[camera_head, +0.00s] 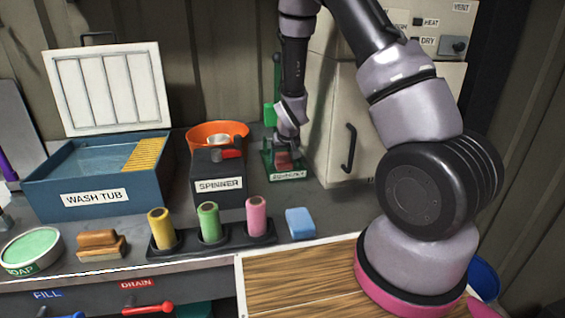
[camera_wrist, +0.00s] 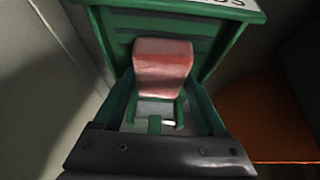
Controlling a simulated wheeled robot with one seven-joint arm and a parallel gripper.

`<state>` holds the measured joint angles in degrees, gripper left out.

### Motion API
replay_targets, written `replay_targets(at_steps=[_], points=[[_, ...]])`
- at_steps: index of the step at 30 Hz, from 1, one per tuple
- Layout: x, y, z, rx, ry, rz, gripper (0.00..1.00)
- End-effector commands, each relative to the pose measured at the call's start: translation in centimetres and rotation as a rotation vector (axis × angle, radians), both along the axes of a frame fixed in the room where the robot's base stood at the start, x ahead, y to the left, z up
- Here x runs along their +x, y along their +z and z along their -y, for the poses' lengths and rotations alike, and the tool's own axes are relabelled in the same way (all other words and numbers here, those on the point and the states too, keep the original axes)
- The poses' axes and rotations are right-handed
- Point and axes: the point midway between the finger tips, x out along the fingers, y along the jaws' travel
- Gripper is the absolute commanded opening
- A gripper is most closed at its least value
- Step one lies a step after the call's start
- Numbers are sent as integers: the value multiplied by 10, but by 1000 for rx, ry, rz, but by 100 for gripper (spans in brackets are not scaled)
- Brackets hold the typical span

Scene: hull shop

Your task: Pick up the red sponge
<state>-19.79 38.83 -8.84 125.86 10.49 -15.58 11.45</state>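The red sponge (camera_wrist: 162,72) sits in a green holder (camera_wrist: 218,8) with a white label, seen close in the wrist view. In the head view the sponge (camera_head: 284,157) is partly covered by my gripper (camera_head: 284,150), and the holder (camera_head: 290,177) stands on the bench between the orange bowl and the white cabinet. My gripper (camera_wrist: 160,85) points down at the sponge. Its green fingers stand apart, one on each side of the sponge, and I see no clear grip. Whether the fingertips touch the sponge is hard to tell.
The white cabinet (camera_head: 345,125) stands close to the right of the holder. The orange bowl (camera_head: 205,130) and spinner (camera_head: 215,188) are to the left. A blue sponge (camera_head: 300,223) lies nearer the front, beside a rack of colored spools. The wash tub (camera_head: 95,185) is farther left.

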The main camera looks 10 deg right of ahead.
Motion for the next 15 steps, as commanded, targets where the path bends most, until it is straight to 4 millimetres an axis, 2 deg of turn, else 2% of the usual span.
replay_targets(at_steps=[1, 3, 4, 5, 11, 15], points=[[0, 0, 0, 0, 0, 0, 46], [0, 0, 0, 0, 0, 0, 21], [0, 0, 0, 0, 0, 0, 21], [0, 0, 0, 0, 0, 0, 12], [0, 2, 0, 0, 0, 1, 12], [1, 18, -1, 1, 0, 4, 12]])
